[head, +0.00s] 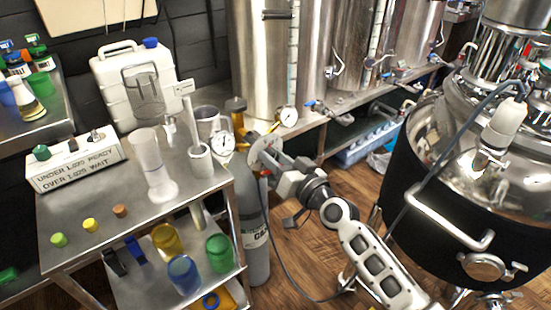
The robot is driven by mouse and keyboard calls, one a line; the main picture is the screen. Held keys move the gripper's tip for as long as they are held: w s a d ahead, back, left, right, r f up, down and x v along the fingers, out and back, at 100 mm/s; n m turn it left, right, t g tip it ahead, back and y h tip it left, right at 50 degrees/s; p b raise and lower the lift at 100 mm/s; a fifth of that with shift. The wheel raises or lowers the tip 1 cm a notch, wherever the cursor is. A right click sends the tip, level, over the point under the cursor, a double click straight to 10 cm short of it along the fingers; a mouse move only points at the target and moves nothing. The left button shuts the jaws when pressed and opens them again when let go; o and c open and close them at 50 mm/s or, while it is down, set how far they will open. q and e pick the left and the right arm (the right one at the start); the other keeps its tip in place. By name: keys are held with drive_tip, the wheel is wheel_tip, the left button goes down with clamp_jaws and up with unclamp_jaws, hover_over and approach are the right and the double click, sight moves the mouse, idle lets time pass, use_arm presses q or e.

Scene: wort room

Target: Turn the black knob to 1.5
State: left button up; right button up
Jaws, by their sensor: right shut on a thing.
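My right gripper (262,158) comes in from the lower right and reaches the regulator on top of a grey gas cylinder (257,235). Its jaws are shut at the regulator's front, where the black knob sits; the knob itself is hidden behind the gripper and wrist. One round white gauge (225,143) shows left of the gripper and another gauge (288,117) shows above right. The gauge needles are too small to read. A brass-yellow part (235,106) stands above the gripper. My left gripper is out of view.
Left is a steel cart (120,215) with a labelled white box (75,165), a clear cylinder (152,160) and coloured cups on its lower shelf. Steel tanks (262,65) stand behind. A large black-jacketed vessel (440,185) is close on the right. Wooden floor is open between.

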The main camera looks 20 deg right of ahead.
drive_tip(key=m, duration=0.5)
drive_tip(key=shift+d+f+m, duration=0.1)
drive_tip(key=shift+f+m, duration=0.05)
drive_tip(key=shift+m, duration=0.15)
use_arm(q)
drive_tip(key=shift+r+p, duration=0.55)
drive_tip(key=shift+p, duration=0.95)
use_arm(e)
drive_tip(key=shift+f+m, duration=0.15)
drive_tip(key=shift+m, duration=4.65)
drive_tip(key=shift+f+m, duration=0.15)
drive_tip(key=shift+m, duration=4.65)
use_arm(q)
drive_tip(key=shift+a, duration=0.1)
use_arm(e)
drive_tip(key=o, duration=1)
drive_tip(key=shift+c, duration=0.2)
